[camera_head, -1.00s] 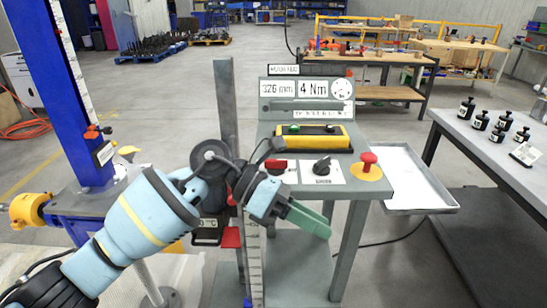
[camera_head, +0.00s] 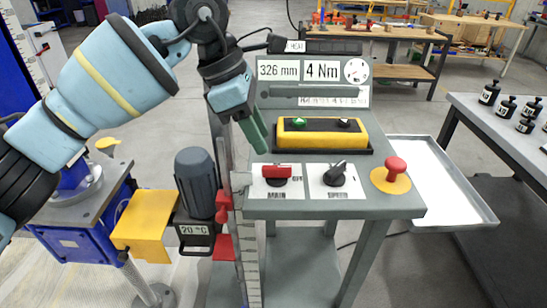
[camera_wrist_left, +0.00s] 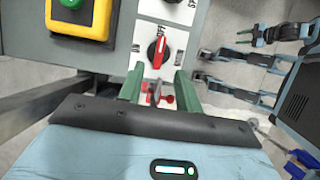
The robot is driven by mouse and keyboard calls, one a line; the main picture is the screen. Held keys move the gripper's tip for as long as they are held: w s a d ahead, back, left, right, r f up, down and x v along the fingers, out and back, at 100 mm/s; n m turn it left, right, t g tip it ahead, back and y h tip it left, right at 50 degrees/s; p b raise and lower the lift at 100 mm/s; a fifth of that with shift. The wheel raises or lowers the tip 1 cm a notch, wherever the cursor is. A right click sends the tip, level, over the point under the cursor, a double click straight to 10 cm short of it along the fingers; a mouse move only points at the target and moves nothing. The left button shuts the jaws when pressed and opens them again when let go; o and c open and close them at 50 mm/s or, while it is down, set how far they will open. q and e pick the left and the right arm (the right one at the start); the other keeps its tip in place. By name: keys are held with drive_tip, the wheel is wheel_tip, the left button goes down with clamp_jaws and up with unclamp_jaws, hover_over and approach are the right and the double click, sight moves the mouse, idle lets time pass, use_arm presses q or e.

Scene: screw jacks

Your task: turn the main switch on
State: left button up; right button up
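The main switch (camera_head: 277,174) is a red knob on a white plate marked MAIN and OFF, at the left of the sloped panel. Its red handle lies crosswise in the head view, on the side toward the word OFF. The left wrist view shows the same red knob (camera_wrist_left: 157,51) ahead of the fingers. My left gripper (camera_head: 257,143) hangs above and just left of the switch, apart from it. In the left wrist view its two green fingers (camera_wrist_left: 159,86) are spread, with no object gripped. My right gripper (camera_wrist_left: 259,36) seems to show small at the upper right there; its opening is unclear.
The black speed knob (camera_head: 337,175) and red emergency button (camera_head: 396,168) sit right of the switch. A yellow box (camera_head: 322,134) with a green button stands behind. A grey motor (camera_head: 197,183) and ruler column are close on the left. A white tray (camera_head: 470,217) is at the right.

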sight(276, 166)
use_arm(q)
drive_tip(key=shift+x, duration=3.55)
clamp_jaws()
